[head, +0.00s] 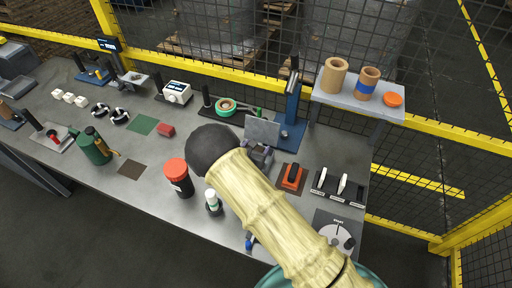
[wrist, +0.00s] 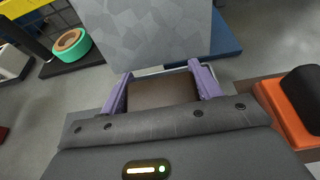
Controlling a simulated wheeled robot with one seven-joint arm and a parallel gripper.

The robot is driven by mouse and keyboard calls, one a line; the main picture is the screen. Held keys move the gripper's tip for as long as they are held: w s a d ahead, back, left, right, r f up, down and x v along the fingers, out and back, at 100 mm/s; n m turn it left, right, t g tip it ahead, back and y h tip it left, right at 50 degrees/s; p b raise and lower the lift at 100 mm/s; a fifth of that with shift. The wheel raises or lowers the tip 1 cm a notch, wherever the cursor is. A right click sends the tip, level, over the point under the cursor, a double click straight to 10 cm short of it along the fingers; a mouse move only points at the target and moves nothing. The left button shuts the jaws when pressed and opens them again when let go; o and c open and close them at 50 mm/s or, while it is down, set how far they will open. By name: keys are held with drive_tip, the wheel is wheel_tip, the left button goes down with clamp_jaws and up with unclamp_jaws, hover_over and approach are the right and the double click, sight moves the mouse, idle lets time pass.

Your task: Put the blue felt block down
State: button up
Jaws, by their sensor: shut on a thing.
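My gripper (wrist: 165,82) has its two purple fingers closed on a dark brown block (wrist: 163,92). The block fills the gap between the fingers, and no blue shows on it. In the head view my gripper (head: 259,154) is over the right part of the bench, partly hidden by my arm. A grey speckled plate (wrist: 150,35) stands just beyond the fingertips. It also shows in the head view (head: 262,130). I cannot tell whether the block touches the plate or the bench. I can make out no blue felt block in either view.
A blue stand (head: 291,105) is behind the plate. An orange-based item (head: 292,178) is right of my gripper, and green tape (head: 225,106) is behind left.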

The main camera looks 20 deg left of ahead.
drive_tip(key=o, duration=1)
drive_tip(key=shift+o, duration=0.2)
drive_tip(key=shift+s, duration=0.15)
drive_tip(key=b+v, duration=0.4)
drive_tip(key=v, duration=1.3)
drive_tip(key=shift+s, duration=0.25)
